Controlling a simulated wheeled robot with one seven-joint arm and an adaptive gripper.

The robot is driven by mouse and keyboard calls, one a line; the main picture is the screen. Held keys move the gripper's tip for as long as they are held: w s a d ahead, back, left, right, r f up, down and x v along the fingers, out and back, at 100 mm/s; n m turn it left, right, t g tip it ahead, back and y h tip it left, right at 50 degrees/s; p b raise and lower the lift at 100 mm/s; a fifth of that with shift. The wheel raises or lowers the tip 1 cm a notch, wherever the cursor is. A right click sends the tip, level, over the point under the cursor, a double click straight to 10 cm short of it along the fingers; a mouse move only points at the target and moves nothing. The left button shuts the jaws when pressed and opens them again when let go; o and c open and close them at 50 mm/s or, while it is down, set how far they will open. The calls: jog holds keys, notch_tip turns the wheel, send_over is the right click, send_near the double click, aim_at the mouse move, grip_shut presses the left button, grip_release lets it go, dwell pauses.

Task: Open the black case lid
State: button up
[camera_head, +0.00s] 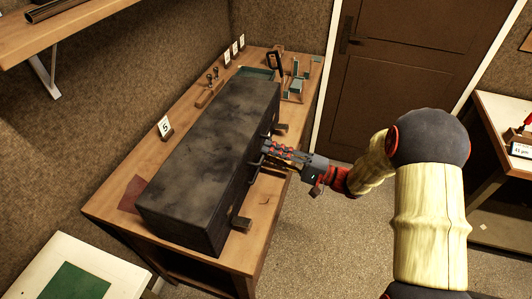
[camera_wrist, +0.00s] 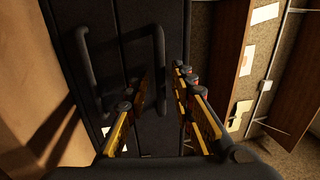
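The long black case (camera_head: 215,150) lies on the wooden bench with its lid closed. In the wrist view, the dark face of the case (camera_wrist: 130,15) carries a left bar handle (camera_wrist: 86,65) and a right bar handle (camera_wrist: 158,42). My gripper (camera_head: 266,148) is at the middle of the case's front side, pointing at it from the right. In the wrist view, my gripper (camera_wrist: 162,85) has its fingers apart, with part of the right handle showing ahead of the gap between them. I cannot tell whether the fingers touch the handle.
The bench (camera_head: 150,180) holds a card marked 5 (camera_head: 165,127), further cards and small teal parts (camera_head: 297,82) at its far end. A brown door (camera_head: 400,70) stands behind. A side table (camera_head: 505,110) is at right. Open floor (camera_head: 330,240) lies in front of the bench.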

jog(key=shift+x, duration=0.9)
jog(key=shift+d, duration=0.1)
jog(key=c, duration=0.3)
grip_shut()
